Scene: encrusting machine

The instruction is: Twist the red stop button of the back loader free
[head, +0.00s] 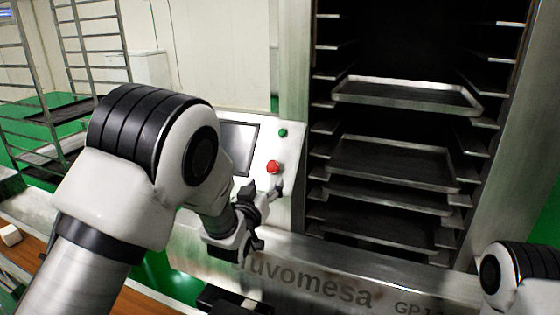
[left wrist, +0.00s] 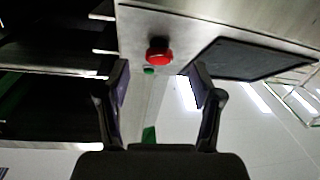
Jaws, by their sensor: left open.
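The red stop button (head: 273,167) sits on the light control panel (head: 262,150) of the machine, right of the dark screen. My left gripper (head: 264,191) is just below and in front of the button, open and empty. In the left wrist view the red button (left wrist: 159,51) shows beyond the gap between the two spread fingers (left wrist: 160,84), apart from both. My right gripper is out of view; only part of my right arm shows at the lower right.
A green button (head: 283,132) is above the red one, and the dark screen (head: 239,146) is to its left. The rack opening with metal trays (head: 405,95) is to the right. A labelled metal beam (head: 330,280) runs below the panel. Wheeled racks stand at the far left.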

